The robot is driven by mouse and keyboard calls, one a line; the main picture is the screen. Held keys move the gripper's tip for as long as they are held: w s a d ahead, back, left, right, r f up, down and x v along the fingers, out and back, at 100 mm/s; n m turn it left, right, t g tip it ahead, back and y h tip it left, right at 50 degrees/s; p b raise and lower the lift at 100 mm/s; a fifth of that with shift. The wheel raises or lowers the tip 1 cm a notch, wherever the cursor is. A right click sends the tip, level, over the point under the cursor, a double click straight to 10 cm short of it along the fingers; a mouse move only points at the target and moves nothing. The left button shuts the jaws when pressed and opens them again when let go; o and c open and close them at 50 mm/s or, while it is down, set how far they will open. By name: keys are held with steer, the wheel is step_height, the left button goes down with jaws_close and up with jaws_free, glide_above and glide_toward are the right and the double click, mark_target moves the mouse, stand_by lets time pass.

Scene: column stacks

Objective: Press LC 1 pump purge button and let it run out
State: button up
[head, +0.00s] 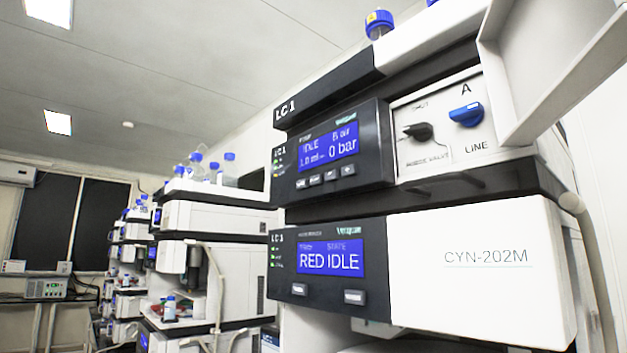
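The LC 1 stack fills the right half of the head view. Its pump module has a black panel (331,154) labelled "LC 1", with a blue display (328,151) that reads "IDLE" and "0 bar". A row of small buttons (324,177) sits under the display; their labels are too small to read. Right of the panel are a black purge valve knob (419,132) and a blue knob (466,114) between "A" and "LINE". My gripper is not in view.
Below the pump is a module marked CYN-202M (485,257) with a display (330,259) reading "RED IDLE". A pale angled panel (553,62) juts out at the upper right, beside the knobs. More instrument stacks (215,219) recede at left. A bottle with a blue cap (379,24) stands on top.

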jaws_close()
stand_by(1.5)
